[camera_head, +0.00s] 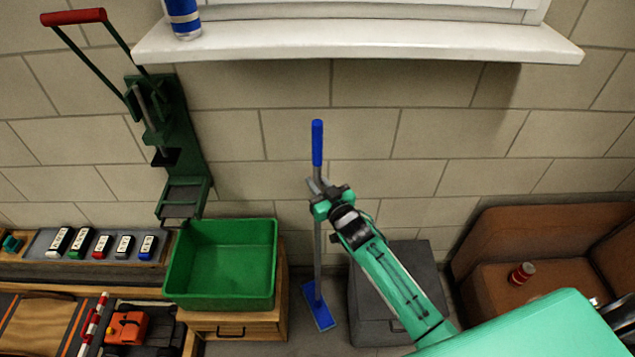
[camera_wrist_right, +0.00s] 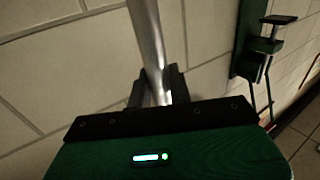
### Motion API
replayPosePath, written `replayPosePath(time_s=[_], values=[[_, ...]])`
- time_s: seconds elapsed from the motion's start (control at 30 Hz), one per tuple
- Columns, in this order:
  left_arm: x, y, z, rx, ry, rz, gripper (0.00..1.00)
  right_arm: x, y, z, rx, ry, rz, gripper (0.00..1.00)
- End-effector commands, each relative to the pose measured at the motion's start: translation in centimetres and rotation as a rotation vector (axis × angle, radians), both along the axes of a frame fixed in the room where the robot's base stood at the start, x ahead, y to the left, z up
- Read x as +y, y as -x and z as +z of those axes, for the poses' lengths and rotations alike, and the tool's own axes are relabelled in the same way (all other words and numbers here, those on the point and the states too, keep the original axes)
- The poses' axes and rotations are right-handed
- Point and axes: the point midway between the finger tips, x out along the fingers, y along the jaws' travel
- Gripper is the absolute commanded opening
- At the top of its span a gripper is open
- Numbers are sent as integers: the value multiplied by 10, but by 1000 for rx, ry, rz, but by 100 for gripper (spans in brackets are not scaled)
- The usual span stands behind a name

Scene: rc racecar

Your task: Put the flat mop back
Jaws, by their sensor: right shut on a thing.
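The flat mop (camera_head: 317,245) stands upright near the brick wall, with a blue grip at the top, a grey pole and a flat blue head (camera_head: 319,306) low at the floor. My right gripper (camera_head: 322,188) is shut on the mop's pole, just below the blue grip. In the right wrist view the silver pole (camera_wrist_right: 148,40) runs up between the dark fingers (camera_wrist_right: 157,88). Whether the mop head touches the floor or the wall I cannot tell. My left gripper is not in view.
A green bin (camera_head: 222,265) sits on a wooden cabinet (camera_head: 232,327) left of the mop. A dark grey box (camera_head: 375,318) stands right of it, partly behind my arm. A brown sofa (camera_head: 545,240) is at the right. A white sill (camera_head: 360,42) juts out above.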

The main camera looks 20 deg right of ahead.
Motion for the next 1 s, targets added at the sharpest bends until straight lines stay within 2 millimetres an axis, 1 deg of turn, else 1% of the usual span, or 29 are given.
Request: replayPosePath(time_s=[0.13,0.27,0.3,0.37,0.4,0.7,0.77,0.87,1.0], values=[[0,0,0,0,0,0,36,0,0,3,-5,-1,1,0],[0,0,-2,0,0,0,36,0,0,-1,-4,-1,1,0],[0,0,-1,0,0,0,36,0,0,-1,0,0,0,28],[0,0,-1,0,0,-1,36,0,0,-1,0,0,0,40],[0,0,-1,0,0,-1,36,0,0,-1,0,0,0,42],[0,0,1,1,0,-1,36,0,0,1,-1,0,0,42],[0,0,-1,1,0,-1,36,-1,3,0,0,0,0,42],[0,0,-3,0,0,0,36,-3,14,-1,1,0,0,42],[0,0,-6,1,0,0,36,-8,38,-2,2,-1,1,42]])
